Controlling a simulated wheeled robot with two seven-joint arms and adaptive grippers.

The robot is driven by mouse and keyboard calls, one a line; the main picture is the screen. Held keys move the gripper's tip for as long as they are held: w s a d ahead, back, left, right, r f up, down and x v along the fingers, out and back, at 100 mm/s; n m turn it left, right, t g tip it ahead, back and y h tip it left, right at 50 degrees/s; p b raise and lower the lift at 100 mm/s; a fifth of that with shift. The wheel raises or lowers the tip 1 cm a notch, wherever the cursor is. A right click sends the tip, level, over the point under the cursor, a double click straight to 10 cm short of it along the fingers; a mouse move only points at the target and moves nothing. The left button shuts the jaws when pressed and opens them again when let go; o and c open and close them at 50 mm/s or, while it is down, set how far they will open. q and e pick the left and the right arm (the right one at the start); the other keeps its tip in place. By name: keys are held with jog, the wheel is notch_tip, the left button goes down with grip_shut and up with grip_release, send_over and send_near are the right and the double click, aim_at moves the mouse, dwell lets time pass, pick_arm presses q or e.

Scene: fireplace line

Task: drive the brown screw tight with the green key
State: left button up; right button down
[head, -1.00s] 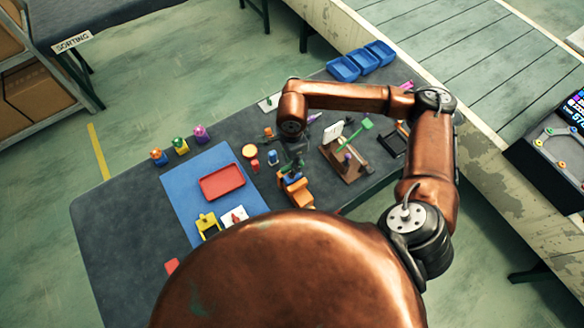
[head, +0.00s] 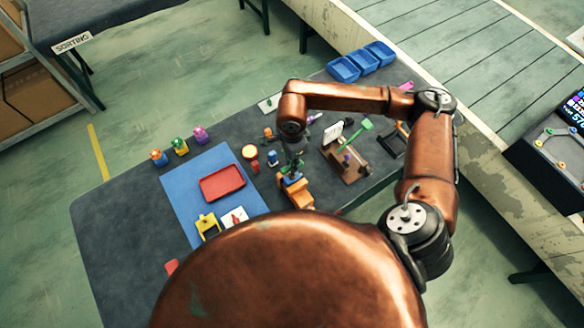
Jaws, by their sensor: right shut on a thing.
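My right gripper (head: 292,163) points down over the table, its fingers small and dark below the copper wrist. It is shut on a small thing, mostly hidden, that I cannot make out. Just below it is an orange block (head: 299,194) with a blue part (head: 291,179) at its top; I cannot tell whether the held thing touches it. A green paddle-shaped piece (head: 366,123) shows by a brown wooden stand (head: 352,170); I cannot tell whether it is the green key. I cannot pick out the brown screw. My left gripper is out of view.
A red tray (head: 222,183) lies on a blue mat (head: 180,186), with a yellow holder (head: 208,226) nearby. Several blue bins (head: 362,62) stand at the back right. Small coloured pieces stand at the back left. The dark table (head: 115,230) is clear at the left.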

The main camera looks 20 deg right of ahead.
jog(key=shift+r, duration=0.65)
jog(key=shift+r+p, duration=0.55)
jog(key=shift+r, duration=1.05)
